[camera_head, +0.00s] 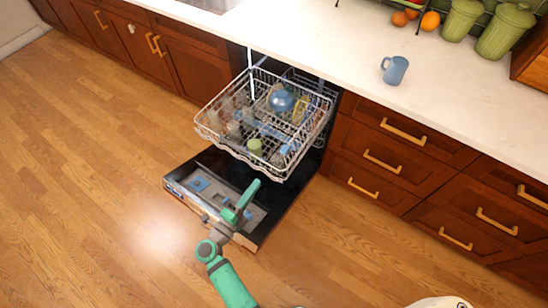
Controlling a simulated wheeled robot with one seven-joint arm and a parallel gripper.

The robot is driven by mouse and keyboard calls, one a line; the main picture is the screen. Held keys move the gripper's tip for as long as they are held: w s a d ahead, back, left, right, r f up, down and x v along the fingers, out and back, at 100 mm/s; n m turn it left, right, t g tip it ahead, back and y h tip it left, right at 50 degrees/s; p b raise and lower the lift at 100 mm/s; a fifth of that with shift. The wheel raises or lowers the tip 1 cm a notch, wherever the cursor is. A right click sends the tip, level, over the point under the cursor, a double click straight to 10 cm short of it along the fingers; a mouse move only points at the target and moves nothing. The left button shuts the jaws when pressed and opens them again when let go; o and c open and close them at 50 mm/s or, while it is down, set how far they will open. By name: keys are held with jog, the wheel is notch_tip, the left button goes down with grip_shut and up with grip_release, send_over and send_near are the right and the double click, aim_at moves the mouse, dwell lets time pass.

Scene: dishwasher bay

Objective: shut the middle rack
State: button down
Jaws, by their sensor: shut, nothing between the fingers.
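The middle rack (222,141) is a white wire basket pulled far out of the dishwasher, over the open door. It holds a blue bowl (281,101), a green cup (255,146) and several clear glasses. The dishwasher door (283,203) is folded down, its dark inner side facing up. My gripper (253,188) is at the end of my green arm, shut and empty. In the picture it lies just below the rack's front edge, over the door. I cannot tell how far it is from the rack or whether it touches.
Wooden cabinets with drawers stand on both sides of the dishwasher. The white countertop (430,90) above carries a blue mug (395,70), green canisters (461,20) and oranges (430,20). The wooden floor (90,170) to the left is clear.

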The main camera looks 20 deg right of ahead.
jog(key=w, duration=0.1)
send_near(280, 151)
jog(key=shift+m+g, duration=0.4)
jog(key=x, duration=0.6)
jog(key=shift+w+r, duration=0.1)
jog(key=shift+w, duration=0.2)
